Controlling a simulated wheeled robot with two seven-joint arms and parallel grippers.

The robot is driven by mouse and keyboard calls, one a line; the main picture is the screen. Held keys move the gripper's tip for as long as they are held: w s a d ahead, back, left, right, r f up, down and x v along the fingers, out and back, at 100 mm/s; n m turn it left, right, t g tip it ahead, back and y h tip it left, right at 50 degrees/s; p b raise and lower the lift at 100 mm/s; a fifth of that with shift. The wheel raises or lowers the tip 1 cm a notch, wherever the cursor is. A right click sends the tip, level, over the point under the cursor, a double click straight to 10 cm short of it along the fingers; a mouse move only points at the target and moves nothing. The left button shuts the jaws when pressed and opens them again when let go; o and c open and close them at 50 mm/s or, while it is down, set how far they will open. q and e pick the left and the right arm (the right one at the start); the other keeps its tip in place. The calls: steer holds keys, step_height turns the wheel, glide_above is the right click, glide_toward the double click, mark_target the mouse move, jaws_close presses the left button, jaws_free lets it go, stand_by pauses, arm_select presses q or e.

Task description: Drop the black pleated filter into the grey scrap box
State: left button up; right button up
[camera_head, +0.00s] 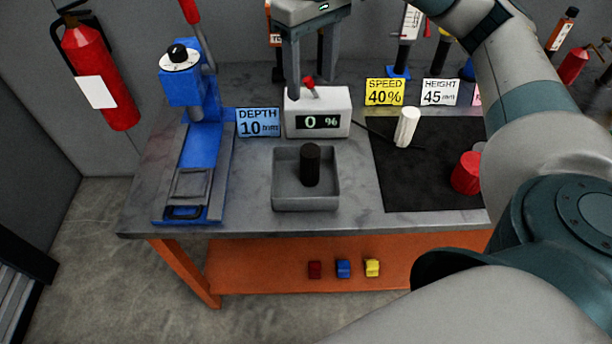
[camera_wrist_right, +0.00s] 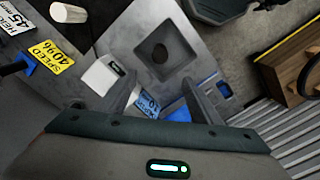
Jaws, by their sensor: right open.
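The black pleated filter (camera_head: 311,166) stands upright inside the grey scrap box (camera_head: 305,203), near its middle, with its top showing above the box floor. In the right wrist view the filter (camera_wrist_right: 160,53) appears as a dark round shape inside the square box (camera_wrist_right: 186,41). My right gripper (camera_head: 309,80) is open, with nothing between its fingers. It hangs apart from the filter, over the back of the bench behind the box. Its fingers also show in the right wrist view (camera_wrist_right: 160,92). My left gripper is out of view.
A white "0 %" display unit (camera_head: 318,125) with a red knob stands behind the box. A blue press (camera_head: 199,150) is left. A black mat (camera_head: 410,185) at right bears a white cylinder (camera_head: 406,127) and a red cylinder (camera_head: 467,173). Signs and bottles line the back.

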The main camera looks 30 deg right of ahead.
steer(key=shift+r, duration=1.1)
steer(key=shift+s, duration=0.1)
